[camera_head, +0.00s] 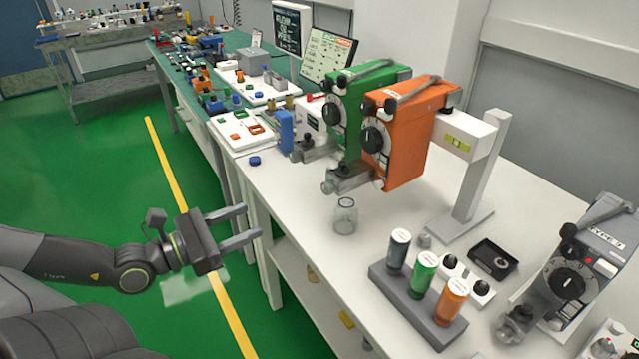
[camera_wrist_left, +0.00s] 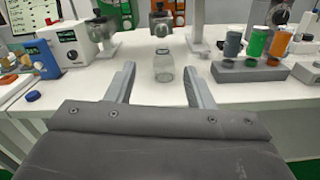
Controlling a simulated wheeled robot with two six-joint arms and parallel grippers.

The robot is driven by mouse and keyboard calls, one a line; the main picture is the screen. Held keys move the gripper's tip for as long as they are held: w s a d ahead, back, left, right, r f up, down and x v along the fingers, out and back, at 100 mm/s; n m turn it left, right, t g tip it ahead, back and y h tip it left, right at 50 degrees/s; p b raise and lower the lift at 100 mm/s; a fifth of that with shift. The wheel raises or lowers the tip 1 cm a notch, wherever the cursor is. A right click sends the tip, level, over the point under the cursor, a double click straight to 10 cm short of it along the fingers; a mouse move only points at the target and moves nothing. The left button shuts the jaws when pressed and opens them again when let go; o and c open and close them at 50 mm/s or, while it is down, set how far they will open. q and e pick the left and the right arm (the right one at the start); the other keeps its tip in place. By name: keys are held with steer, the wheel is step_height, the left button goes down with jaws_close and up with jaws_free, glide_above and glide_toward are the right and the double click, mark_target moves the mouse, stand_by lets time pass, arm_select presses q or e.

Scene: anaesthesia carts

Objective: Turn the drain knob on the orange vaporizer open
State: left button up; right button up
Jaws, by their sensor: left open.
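The orange vaporizer (camera_head: 410,135) hangs upright on a stand beside the green vaporizer, above the white bench. A grey drain block (camera_head: 352,178) with a small drain knob (camera_head: 328,187) juts from its lower front. In the left wrist view the drain block (camera_wrist_left: 161,24) is ahead, above a clear glass jar (camera_wrist_left: 164,68). The jar (camera_head: 345,216) stands on the bench below the knob. My left gripper (camera_head: 250,222) is open and empty, at the bench's front edge, to the left of the knob and apart from it. My right gripper is not in view.
The green vaporizer (camera_head: 355,100) is close on the left. A blue cap (camera_head: 254,160) is near the bench edge. The bench around the jar is clear.

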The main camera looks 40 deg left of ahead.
arm_select(q)
steer(key=b, duration=0.3)
glide_toward(324, 190)
steer(key=p+x, duration=0.7)
steer(key=p, duration=0.3)
steer(key=shift+w+a+r, duration=0.1)
steer(key=shift+w+r, duration=0.05)
steer(key=shift+w+d+p, duration=0.3)
steer(key=shift+w, duration=0.35)
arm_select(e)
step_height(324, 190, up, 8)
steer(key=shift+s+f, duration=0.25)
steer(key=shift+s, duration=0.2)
